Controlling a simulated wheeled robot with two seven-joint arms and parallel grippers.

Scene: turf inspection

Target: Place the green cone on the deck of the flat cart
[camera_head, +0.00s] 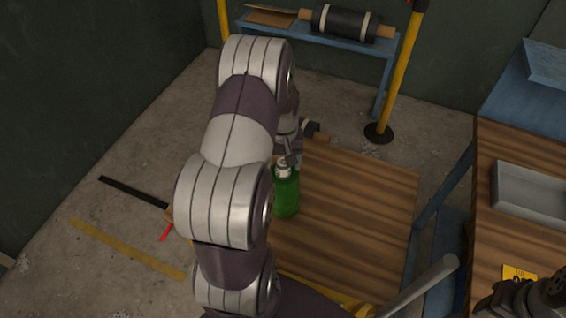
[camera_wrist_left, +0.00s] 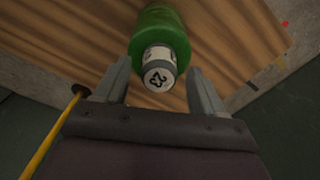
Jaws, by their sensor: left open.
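The green cone (camera_head: 286,196), a green body with a pale grey neck, appears to stand upright on the brown wooden deck of the flat cart (camera_head: 355,215). In the left wrist view the cone (camera_wrist_left: 160,35) shows its white top with a black mark towards me. My left gripper (camera_head: 289,155) is above the cone. In the left wrist view its two fingers (camera_wrist_left: 159,75) are spread, one on each side of the cone's top, with gaps. My left arm hides the deck's left part. My right gripper (camera_head: 530,299) is partly in view at the lower right; its jaws are unclear.
A wooden-topped blue bench (camera_head: 540,255) with a grey tray (camera_head: 530,190) and a yellow card (camera_head: 518,273) stands at right. A blue rack (camera_head: 345,42) with a dark roll (camera_head: 345,22) and a yellow post (camera_head: 403,70) are behind. The deck right of the cone is clear.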

